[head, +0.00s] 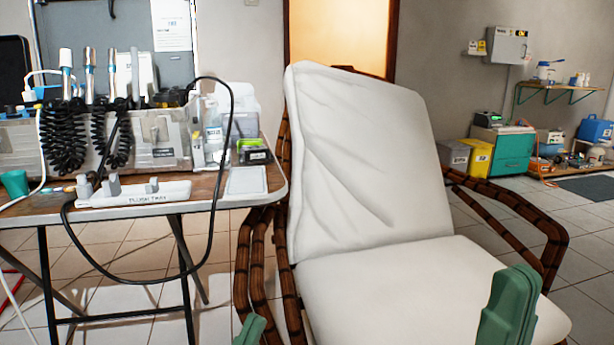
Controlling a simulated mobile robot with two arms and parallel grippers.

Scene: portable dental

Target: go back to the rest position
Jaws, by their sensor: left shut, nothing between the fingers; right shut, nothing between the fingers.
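My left gripper (250,330) shows as a small green tip at the bottom edge of the head view, in front of the chair's left armrest. My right gripper (510,303) is green and larger, at the bottom right, in front of the white chair seat. Both are shut and empty. Only their upper ends are in the picture; the rest of both arms is out of frame.
A reclining chair (370,160) with white covering and dark cane arms fills the middle. At left, a folding table (190,208) bears a dental unit (163,137), a white holder (133,193) and a looping black hose (232,130). Tiled floor (580,255) lies open at right.

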